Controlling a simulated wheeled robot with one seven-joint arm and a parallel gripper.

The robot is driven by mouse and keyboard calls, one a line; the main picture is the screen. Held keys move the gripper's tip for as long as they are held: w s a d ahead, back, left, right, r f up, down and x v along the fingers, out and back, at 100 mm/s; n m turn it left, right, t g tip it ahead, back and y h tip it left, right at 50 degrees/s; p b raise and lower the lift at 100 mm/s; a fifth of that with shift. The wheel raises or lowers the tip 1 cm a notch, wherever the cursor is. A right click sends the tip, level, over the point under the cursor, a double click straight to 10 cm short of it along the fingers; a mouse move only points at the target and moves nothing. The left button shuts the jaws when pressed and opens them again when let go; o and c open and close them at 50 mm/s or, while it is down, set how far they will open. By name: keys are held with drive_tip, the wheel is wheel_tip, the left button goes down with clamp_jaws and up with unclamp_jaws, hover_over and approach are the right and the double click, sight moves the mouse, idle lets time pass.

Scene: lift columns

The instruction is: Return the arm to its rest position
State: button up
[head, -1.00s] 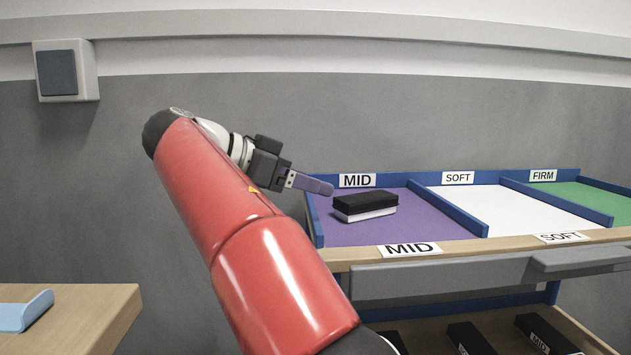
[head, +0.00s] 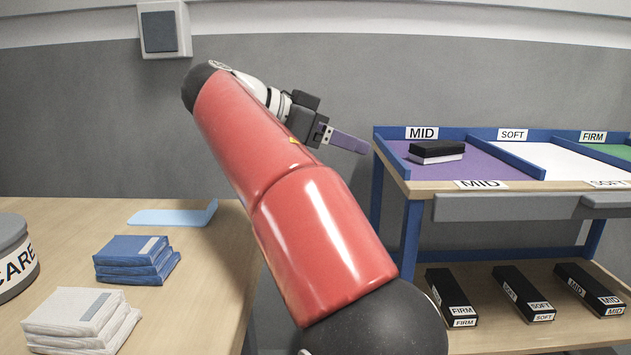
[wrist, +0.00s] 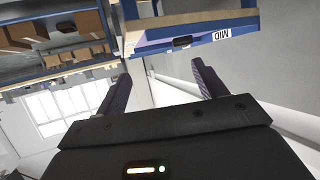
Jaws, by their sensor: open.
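My red arm reaches up across the middle of the head view, folded at its upper end. My gripper (head: 347,141) points to the right, in front of the grey wall and short of the shelf's left edge. In the wrist view my gripper (wrist: 160,88) shows two dark fingers spread wide apart with nothing between them. The gripper is open and empty. In the head view only one finger shows clearly.
A black-and-white block (head: 436,152) lies in the purple MID bay (head: 396,147) of the shelf. Several black boxes lie on the lower shelf. A wooden table (head: 222,262) at left holds blue cloths (head: 135,260), white cloths (head: 80,320) and a round tub (head: 14,262).

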drive_tip(key=s+d+f+n+y+p, duration=0.1)
drive_tip(key=d+f+n+y, duration=0.1)
drive_tip(key=d+n, duration=0.15)
drive_tip(key=s+d+f+n+y, duration=0.1)
drive_tip(key=d+f+n, duration=0.1)
drive_tip(key=d, duration=0.3)
drive_tip(key=s+d+f+n+y+p, duration=0.1)
drive_tip(key=s+d+f+n+y, duration=0.1)
drive_tip(key=s+f, duration=0.4)
drive_tip(key=s+d+f+n+y+p, duration=0.1)
drive_tip(key=s+d+f+n+y, duration=0.2)
drive_tip(key=s+f, duration=0.3)
drive_tip(key=shift+s+d+n+y, duration=0.15)
drive_tip(key=shift+s+n+y, duration=0.3)
drive_tip(key=shift+y, duration=0.35)
drive_tip(key=s+f+y, duration=0.1)
drive_tip(key=s+f, duration=0.2)
drive_tip(key=s+a+f+n+y, duration=0.1)
drive_tip(key=s+f, duration=0.2)
drive_tip(key=f, duration=0.1)
drive_tip(key=s+a+f+n+y+p, duration=0.1)
drive_tip(key=s+f, duration=0.2)
drive_tip(key=f, duration=0.1)
drive_tip(key=shift+s+a+t, duration=0.2)
drive_tip(key=shift+s+t, duration=0.1)
drive_tip(key=shift+s, duration=0.05)
drive_tip(key=shift+c, duration=0.2)
